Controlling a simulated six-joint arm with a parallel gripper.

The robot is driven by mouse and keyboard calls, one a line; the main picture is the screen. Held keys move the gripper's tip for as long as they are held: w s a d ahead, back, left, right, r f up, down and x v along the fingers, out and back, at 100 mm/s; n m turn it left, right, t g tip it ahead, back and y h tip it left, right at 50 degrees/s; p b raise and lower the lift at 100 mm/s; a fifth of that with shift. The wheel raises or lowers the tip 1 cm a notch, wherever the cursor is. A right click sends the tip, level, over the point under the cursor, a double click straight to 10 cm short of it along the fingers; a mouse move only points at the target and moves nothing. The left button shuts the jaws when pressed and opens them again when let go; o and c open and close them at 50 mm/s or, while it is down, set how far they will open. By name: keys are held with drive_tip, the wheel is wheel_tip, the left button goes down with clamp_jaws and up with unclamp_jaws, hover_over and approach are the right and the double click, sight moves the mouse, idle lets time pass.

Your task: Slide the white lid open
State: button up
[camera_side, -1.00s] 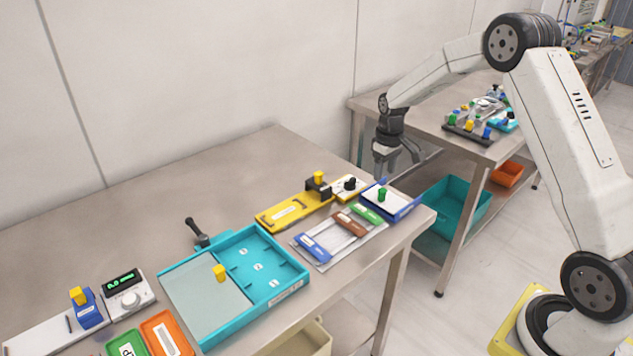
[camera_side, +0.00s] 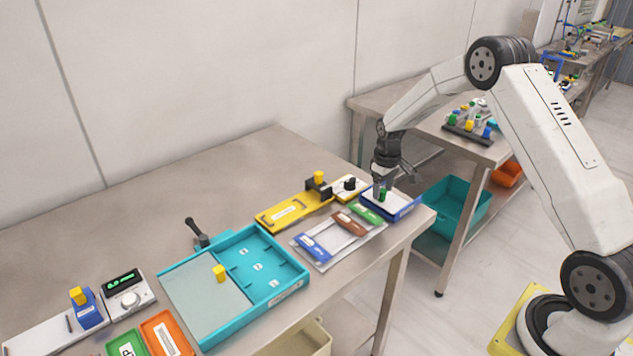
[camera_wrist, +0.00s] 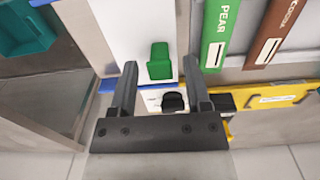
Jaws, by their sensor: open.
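The white lid (camera_side: 400,209) lies flat on a blue box (camera_side: 406,216) at the right end of the near table. A green knob (camera_side: 383,196) stands up from the lid. My gripper (camera_side: 386,186) is open, pointing down, low over the lid at the knob. In the wrist view the green knob (camera_wrist: 159,62) shows between the two spread fingers, towards their tips, with a visible gap on each side. The white lid (camera_wrist: 115,28) fills the area beyond and left of the knob. The fingers hide part of the lid and box edge.
Beside the box lie a green PEAR plate (camera_side: 366,212) and a brown plate (camera_side: 350,222) in a grey frame. A black knob (camera_side: 350,184) on a white block and a yellow fixture (camera_side: 290,208) stand close behind. The table's right edge is near.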

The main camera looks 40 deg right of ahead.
drive_tip(key=shift+f, duration=0.9)
clamp_jaws()
idle(0.9)
